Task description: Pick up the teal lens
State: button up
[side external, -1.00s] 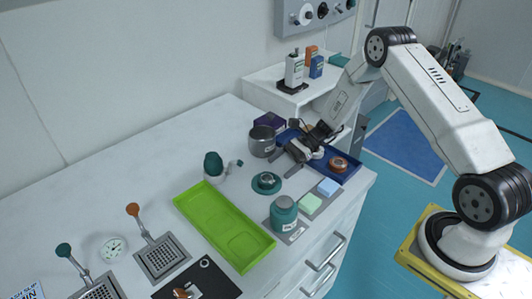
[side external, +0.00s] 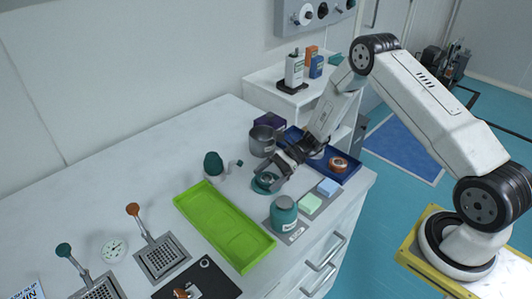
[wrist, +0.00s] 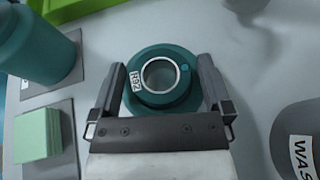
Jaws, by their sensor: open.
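The teal lens (wrist: 162,77) is a round teal piece with a silver-rimmed opening and a small white label, on a wider teal base. In the wrist view it lies between the two fingers of my gripper (wrist: 165,88), which are open with a gap on each side. In the side view the lens (side external: 266,183) sits on the white worktop, partly hidden by my gripper (side external: 275,173), which is low over it.
A teal jar (side external: 284,214) and pale green (side external: 310,204) and blue (side external: 328,187) blocks stand near the front edge. A lime green tray (side external: 224,227) lies left, a grey pot (side external: 262,141) behind, and a blue tray (side external: 352,168) with a copper-coloured ring (side external: 338,165) right.

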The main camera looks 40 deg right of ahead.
jog(key=c, duration=1.2)
jog(key=shift+c, duration=0.2)
jog(key=shift+r, duration=0.1)
jog(key=shift+r, duration=0.65)
jog(key=s+r, duration=1.1)
jog(key=s, duration=0.3)
jog(key=shift+d+r, duration=0.2)
jog(key=shift+r, duration=0.05)
